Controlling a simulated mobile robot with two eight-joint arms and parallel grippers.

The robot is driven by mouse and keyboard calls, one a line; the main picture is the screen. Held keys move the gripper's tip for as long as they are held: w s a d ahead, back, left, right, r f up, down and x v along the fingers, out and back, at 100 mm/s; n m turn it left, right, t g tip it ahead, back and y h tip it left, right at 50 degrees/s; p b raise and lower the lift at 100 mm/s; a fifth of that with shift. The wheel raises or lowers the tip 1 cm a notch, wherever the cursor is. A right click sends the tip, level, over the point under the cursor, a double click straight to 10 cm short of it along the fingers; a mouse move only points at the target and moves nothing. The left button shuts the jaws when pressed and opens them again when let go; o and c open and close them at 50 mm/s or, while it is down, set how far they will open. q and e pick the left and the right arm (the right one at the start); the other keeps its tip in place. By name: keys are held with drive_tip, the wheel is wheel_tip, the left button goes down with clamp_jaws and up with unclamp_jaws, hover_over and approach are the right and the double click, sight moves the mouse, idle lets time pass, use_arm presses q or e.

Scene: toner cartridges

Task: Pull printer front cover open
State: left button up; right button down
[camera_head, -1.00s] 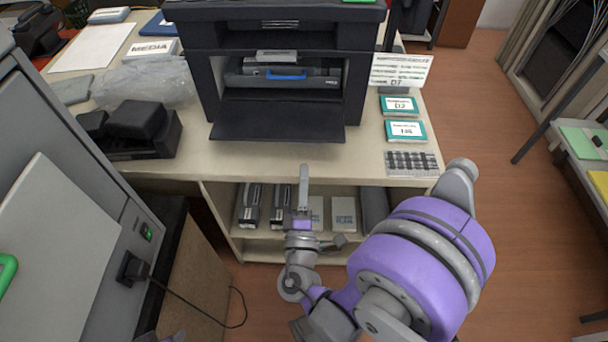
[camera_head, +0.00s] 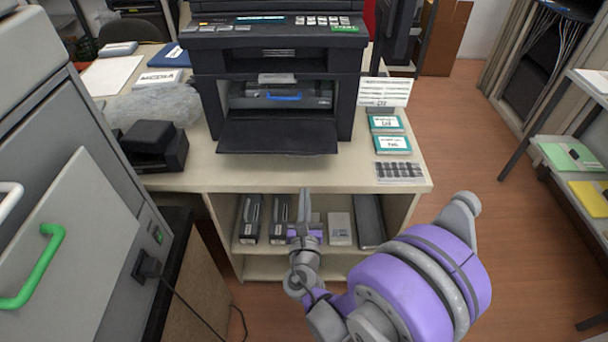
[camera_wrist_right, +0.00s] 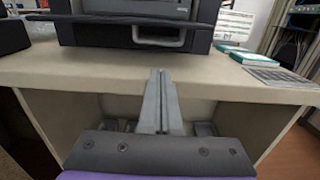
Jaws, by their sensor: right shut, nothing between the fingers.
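The black printer (camera_head: 275,75) stands on the beige table. Its front cover (camera_head: 278,136) is folded down and lies open toward me, nearly flat. Inside the opening a cartridge unit with a blue handle (camera_head: 284,97) shows. My right gripper (camera_head: 305,194) is shut and empty, in front of the table's edge and below the cover, apart from it. In the right wrist view the shut fingers (camera_wrist_right: 159,75) point at the table edge, and the printer's lower front (camera_wrist_right: 140,35) is beyond them. My left gripper is not in view.
The table (camera_head: 200,175) has a shelf below with several dark boxes (camera_head: 250,215). Teal-edged boxes (camera_head: 393,144) and a striped card (camera_head: 400,171) lie right of the printer. A black device (camera_head: 152,145) sits left. A grey cabinet with a green handle (camera_head: 38,265) stands at the left.

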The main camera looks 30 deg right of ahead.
sight(305, 175)
drive_tip(key=x, duration=1)
drive_tip(key=shift+d, duration=0.15)
drive_tip(key=shift+s+a+r+p, duration=0.15)
drive_tip(key=shift+r+p, duration=0.25)
drive_tip(key=shift+r, duration=0.3)
drive_tip(key=shift+s+a+r+p, duration=0.15)
drive_tip(key=shift+r+p, duration=0.25)
drive_tip(key=shift+r, duration=0.35)
drive_tip(key=shift+d+f, duration=0.1)
